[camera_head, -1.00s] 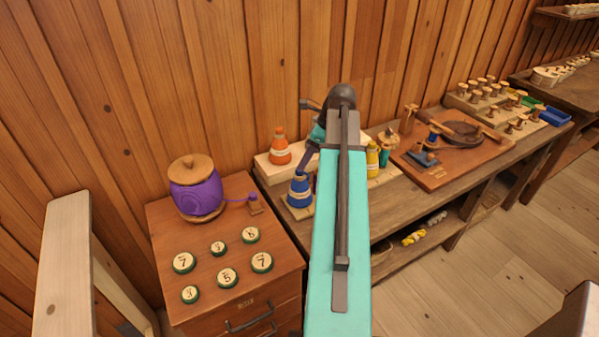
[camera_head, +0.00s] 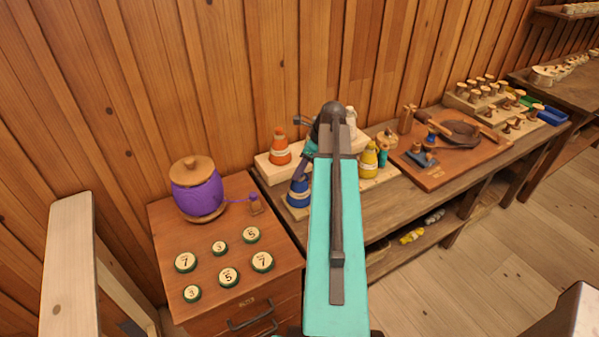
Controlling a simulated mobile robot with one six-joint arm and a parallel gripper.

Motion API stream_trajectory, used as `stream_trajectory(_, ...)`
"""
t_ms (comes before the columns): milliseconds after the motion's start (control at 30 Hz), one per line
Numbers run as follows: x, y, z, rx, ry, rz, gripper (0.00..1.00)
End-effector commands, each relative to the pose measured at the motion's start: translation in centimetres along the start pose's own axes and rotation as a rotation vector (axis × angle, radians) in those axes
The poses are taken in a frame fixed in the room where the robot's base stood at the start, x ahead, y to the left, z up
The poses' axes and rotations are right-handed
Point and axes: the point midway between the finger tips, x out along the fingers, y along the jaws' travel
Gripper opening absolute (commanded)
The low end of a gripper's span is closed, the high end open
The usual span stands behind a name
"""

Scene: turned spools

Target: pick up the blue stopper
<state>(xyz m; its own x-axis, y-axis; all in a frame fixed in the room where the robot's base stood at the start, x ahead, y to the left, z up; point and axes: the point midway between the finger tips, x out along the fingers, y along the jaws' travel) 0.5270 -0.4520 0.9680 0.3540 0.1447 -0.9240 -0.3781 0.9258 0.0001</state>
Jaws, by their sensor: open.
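The blue stopper (camera_head: 298,194) is a cone-shaped blue piece with a pale band. It stands upright at the left end of the bench, and its top is partly covered by my gripper. My gripper (camera_head: 299,178) is small and dark in this view, open, and lies right at the top of the blue stopper. I cannot tell whether its fingers are around the stopper or just above it. My turquoise arm hides what is just right of it.
An orange cone (camera_head: 280,152) stands behind on a pale wooden block, and a yellow cone (camera_head: 368,160) is to the right. A purple barrel (camera_head: 197,192) and several numbered discs sit on the cabinet (camera_head: 170,245) at left. A wooden board (camera_head: 432,175) with tools lies farther right.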

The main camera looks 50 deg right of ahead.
Motion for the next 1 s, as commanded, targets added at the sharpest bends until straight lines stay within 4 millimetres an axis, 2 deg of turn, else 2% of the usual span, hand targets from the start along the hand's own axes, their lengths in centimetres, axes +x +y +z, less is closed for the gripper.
stream_trajectory(433, -0.01, 0.02, 0.05, -0.001, 0.000, 0.000, 0.46)
stream_trajectory(700, -0.01, 0.03, 0.06, -0.001, 0.000, 0.000, 0.03)
stream_trajectory(1000, -0.01, 0.03, 0.08, -0.001, 0.000, 0.000, 0.03)
